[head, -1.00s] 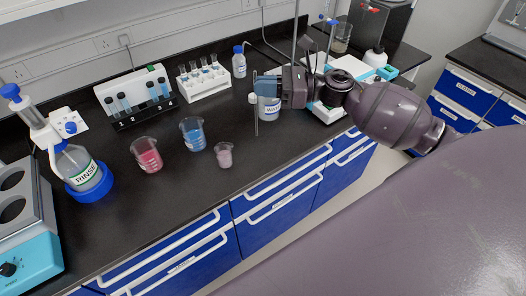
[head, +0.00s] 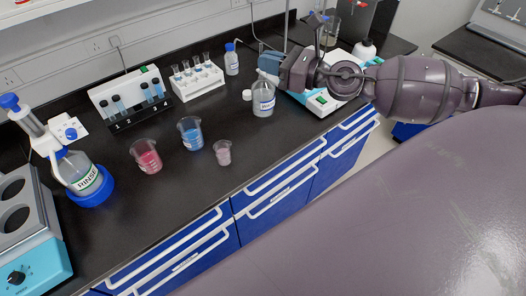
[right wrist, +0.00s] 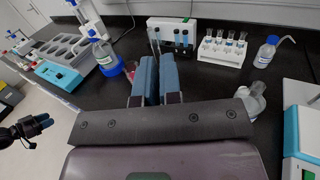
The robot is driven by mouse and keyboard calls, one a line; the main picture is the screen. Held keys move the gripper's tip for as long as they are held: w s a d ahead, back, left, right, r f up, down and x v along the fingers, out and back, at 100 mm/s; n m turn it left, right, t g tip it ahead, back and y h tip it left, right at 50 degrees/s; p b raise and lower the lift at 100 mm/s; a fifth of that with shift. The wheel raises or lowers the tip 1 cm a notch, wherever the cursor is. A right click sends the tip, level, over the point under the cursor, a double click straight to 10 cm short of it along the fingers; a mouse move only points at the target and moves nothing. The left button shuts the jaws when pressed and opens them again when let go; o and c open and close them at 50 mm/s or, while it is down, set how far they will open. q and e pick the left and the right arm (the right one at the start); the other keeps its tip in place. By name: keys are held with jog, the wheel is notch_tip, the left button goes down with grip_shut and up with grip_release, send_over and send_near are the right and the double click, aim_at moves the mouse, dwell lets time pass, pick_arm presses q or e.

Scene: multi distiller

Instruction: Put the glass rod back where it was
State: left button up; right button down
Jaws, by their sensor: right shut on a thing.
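My right gripper (head: 268,58) is above the back right of the bench, behind the white-labelled wash bottle (head: 263,104). Its blue fingers also show in the right wrist view (right wrist: 157,82), close together and shut on the glass rod (right wrist: 156,42), of which only a thin pale part shows past the fingertips. The rod cannot be made out in the head view. My left gripper (right wrist: 42,122) shows small at the left edge of the right wrist view, away from the bench things; its opening is unclear.
Beakers with red (head: 146,157), blue (head: 191,134) and pale pink (head: 223,153) liquid stand mid-bench. Behind them are a tube holder (head: 115,97) and a white vial rack (head: 197,80). A balance-like device (head: 320,101) stands beneath my right arm. The front bench strip is clear.

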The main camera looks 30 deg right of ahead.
pick_arm(q)
jog(key=f+b, duration=0.2)
jog(key=b, duration=0.1)
jog(key=w+f+b, duration=0.1)
jog(key=f+b, duration=0.1)
jog(key=b, duration=0.1)
jog(key=shift+w+f, duration=0.15)
jog(key=shift+f, duration=0.2)
pick_arm(e)
notch_tip(320, 180, down, 19)
jog(key=m+h, duration=0.1)
jog(key=shift+w+d+t, duration=0.3)
jog(key=shift+d+t, duration=0.1)
jog(key=shift+d, duration=0.05)
dwell(0.4)
jog(key=shift+f+b, duration=0.1)
jog(key=shift+b, duration=0.3)
jog(key=c, duration=1.3)
grip_release()
pick_arm(q)
jog(key=shift+f, duration=0.15)
